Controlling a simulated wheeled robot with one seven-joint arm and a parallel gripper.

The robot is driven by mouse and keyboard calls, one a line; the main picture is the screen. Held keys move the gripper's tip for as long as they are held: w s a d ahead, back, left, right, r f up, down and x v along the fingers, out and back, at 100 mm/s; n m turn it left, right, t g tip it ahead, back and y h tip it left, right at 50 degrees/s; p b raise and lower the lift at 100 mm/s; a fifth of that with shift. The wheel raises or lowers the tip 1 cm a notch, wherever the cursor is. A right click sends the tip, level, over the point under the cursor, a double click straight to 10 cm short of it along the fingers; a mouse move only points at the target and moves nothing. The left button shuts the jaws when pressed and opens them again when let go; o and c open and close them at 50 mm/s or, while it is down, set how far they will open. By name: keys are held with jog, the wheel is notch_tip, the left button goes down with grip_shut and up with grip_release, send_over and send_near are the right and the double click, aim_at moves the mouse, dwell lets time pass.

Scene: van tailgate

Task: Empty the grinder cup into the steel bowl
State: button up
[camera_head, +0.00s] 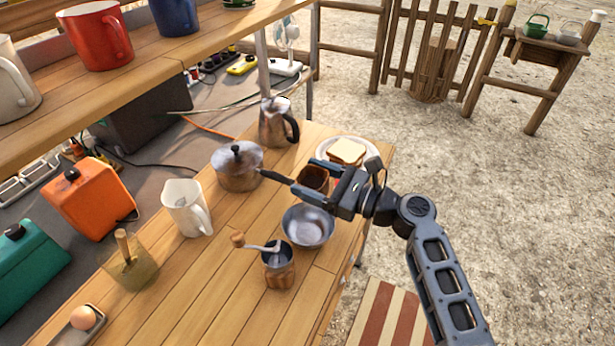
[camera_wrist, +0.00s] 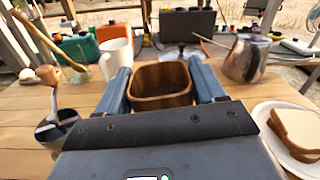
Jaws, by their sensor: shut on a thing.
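The grinder cup (camera_head: 314,179), a small brown wooden cup, is held between the fingers of my gripper (camera_head: 318,186). In the wrist view the cup (camera_wrist: 160,102) sits between both fingers, its open mouth showing; it looks roughly upright. I cannot make out clearly what is inside. The steel bowl (camera_head: 308,228) stands on the wooden table, just below and in front of the cup in the head view. The bowl is hidden in the wrist view. The grinder body (camera_head: 279,272), with its crank, stands left of the bowl and also shows in the wrist view (camera_wrist: 56,128).
A plate with bread (camera_head: 347,152) lies behind my gripper. A lidded pot (camera_head: 237,168), a moka pot (camera_head: 277,124) and a white mug (camera_head: 187,208) stand behind and to the left. A shelf (camera_head: 160,50) with mugs overhangs the left side.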

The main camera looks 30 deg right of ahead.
jog(key=shift+f+n, duration=0.4)
jog(key=shift+n, duration=0.7)
jog(key=f+n+b, duration=0.1)
jog(key=n+b, duration=0.1)
jog(key=b, duration=0.1)
jog(key=n+b, duration=0.2)
jog(key=b, duration=0.1)
jog(key=shift+f, duration=0.35)
jog(key=shift+n+b, duration=0.3)
jog(key=shift+n, duration=0.1)
jog(key=shift+s+f+n+b, duration=0.15)
jog(key=shift+n+b, duration=0.35)
jog(key=shift+b, duration=0.3)
jog(key=n+b, duration=0.1)
jog(key=b, duration=0.1)
jog(key=n+b, duration=0.2)
jog(key=b, duration=0.1)
jog(key=f+n+b, duration=0.1)
jog(key=b, duration=0.1)
jog(key=shift+s+a+n+y+b, duration=0.15)
jog(key=shift+a+n+y+b, duration=0.15)
jog(key=shift+n+b, duration=0.1)
